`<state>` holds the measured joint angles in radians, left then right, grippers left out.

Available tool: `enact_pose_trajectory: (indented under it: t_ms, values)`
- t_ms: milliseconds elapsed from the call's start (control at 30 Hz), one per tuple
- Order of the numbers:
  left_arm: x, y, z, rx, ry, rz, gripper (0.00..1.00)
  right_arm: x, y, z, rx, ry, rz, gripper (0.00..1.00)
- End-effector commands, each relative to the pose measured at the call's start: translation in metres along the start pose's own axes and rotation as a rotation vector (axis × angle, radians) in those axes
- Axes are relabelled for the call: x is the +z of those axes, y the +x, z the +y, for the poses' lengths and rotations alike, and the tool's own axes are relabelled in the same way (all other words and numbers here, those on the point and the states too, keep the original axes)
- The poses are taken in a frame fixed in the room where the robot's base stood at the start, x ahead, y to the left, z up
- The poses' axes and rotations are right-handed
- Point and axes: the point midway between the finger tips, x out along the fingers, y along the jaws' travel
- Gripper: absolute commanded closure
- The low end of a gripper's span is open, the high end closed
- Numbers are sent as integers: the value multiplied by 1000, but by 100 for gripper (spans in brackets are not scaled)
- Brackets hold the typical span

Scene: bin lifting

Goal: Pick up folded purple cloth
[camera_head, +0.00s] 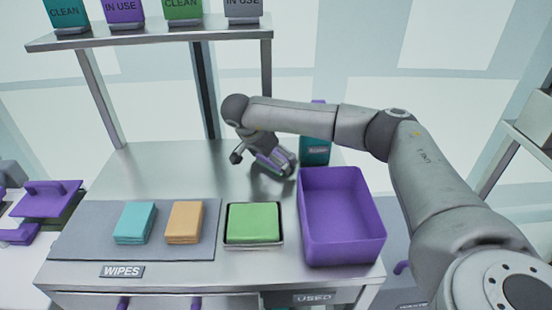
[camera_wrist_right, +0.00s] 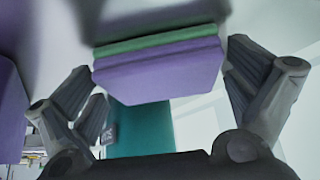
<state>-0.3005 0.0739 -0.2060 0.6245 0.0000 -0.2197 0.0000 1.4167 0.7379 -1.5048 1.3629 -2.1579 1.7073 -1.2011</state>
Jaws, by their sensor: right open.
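The folded purple cloth (camera_wrist_right: 160,70) shows large in the right wrist view, with a green layer (camera_wrist_right: 155,40) along one face. My right gripper (camera_wrist_right: 162,85) is open, with its fingers on either side of the cloth. The finger at the right of that view looks close to the cloth's edge, and a gap shows at the left. In the head view my right gripper (camera_head: 264,158) is low over the back of the steel table (camera_head: 165,165). It partly hides the purple cloth (camera_head: 270,160) there. My left gripper is not in view.
A purple bin (camera_head: 345,240) stands at the table's right, with a teal box (camera_head: 316,150) behind it. A green cloth stack (camera_head: 253,222) lies in a tray. Teal (camera_head: 135,222) and orange (camera_head: 184,222) stacks lie on a grey mat (camera_head: 75,235). A shelf (camera_head: 150,35) spans the back.

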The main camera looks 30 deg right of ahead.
Motion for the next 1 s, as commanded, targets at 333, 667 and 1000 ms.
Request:
enact_pose_trajectory:
  t_ms: [333, 667, 1000]
  values:
    - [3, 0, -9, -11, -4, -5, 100, 0, 0, 0, 0, 0, 0, 23]
    - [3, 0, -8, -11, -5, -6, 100, 0, 0, 0, -1, 0, 0, 37]
    - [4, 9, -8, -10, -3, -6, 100, -14, -24, -1, -5, 4, 1, 37]
